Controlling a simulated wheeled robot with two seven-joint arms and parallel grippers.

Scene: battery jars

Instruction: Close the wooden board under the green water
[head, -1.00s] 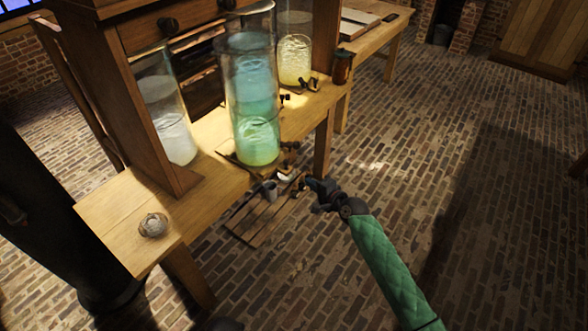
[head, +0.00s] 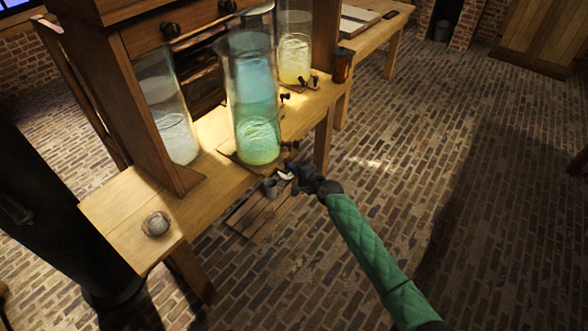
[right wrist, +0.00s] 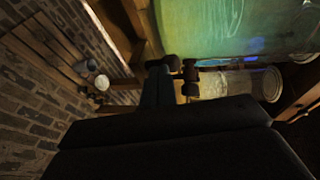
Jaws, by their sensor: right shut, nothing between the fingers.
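The tall glass jar of green water (head: 256,125), bluish at the top, stands at the table's front edge. A thin wooden board (head: 229,158) shows under it, its edge sticking out slightly; the rest is hidden by the jar. A dark tap (head: 291,146) sits at the jar's base. My right gripper (head: 292,172) is shut and empty, just in front of and below the tap. In the right wrist view my right gripper's fingers (right wrist: 158,88) point toward the dark tap knobs (right wrist: 172,62), with the green jar (right wrist: 225,30) above; contact cannot be told. My left gripper is out of view.
Below, a slatted wooden stand (head: 250,218) holds a grey cup (head: 270,187) and a white item (head: 287,175). A clear jar (head: 172,120) and a yellowish jar (head: 294,55) flank the green one. A small round jar (head: 156,223) stands front left. The brick floor at right is clear.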

